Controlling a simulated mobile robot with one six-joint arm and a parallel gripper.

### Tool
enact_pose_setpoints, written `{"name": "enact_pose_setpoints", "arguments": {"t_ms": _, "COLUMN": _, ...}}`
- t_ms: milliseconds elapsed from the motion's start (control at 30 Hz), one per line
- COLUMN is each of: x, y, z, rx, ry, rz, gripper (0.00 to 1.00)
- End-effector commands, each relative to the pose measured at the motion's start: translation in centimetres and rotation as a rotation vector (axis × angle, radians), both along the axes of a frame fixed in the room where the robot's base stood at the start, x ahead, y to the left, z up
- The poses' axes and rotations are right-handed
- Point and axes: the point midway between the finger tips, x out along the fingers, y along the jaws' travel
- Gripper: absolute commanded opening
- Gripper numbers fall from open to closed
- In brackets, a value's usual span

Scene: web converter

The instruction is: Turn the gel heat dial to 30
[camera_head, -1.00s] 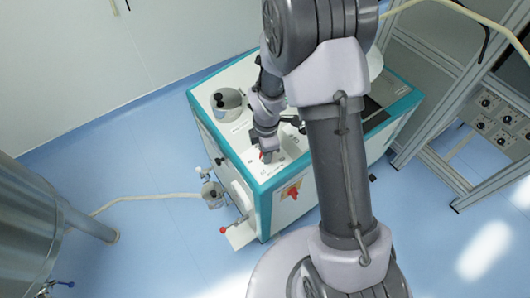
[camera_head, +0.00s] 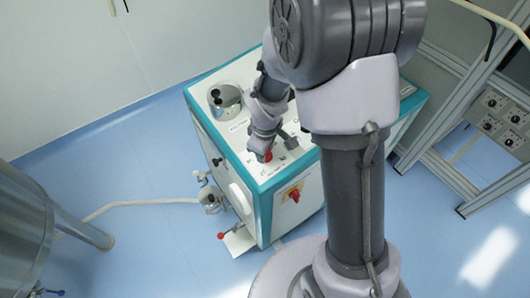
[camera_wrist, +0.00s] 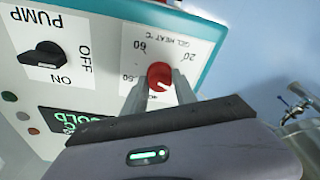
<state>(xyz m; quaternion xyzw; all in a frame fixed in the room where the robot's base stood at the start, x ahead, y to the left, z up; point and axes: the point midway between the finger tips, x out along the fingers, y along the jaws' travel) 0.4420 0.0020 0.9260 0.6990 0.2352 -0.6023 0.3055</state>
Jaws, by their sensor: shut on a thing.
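The gel heat dial is a red round knob (camera_wrist: 159,76) on a white label panel (camera_wrist: 150,28) headed GEL HEAT °C, upside down in the wrist view. My gripper (camera_wrist: 158,92) is shut on the knob, one finger on each side. In the head view the red knob (camera_head: 267,156) shows at my gripper's tip.
A black PUMP switch (camera_wrist: 42,56) with ON and OFF sits beside the dial, with a green-lit display (camera_wrist: 75,122) below it. In the head view the teal-edged machine (camera_head: 230,150) carries a steel pot (camera_head: 224,108) and a red-handled switch (camera_head: 294,194). A metal rack (camera_head: 465,110) stands right.

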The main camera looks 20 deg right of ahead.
Motion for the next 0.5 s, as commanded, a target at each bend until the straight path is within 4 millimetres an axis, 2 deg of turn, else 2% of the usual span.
{"name": "enact_pose_setpoints", "arguments": {"t_ms": 500, "x": 0.05, "y": 0.04, "z": 0.08, "rx": 0.004, "ry": -0.013, "rz": -0.069, "gripper": 0.00}}
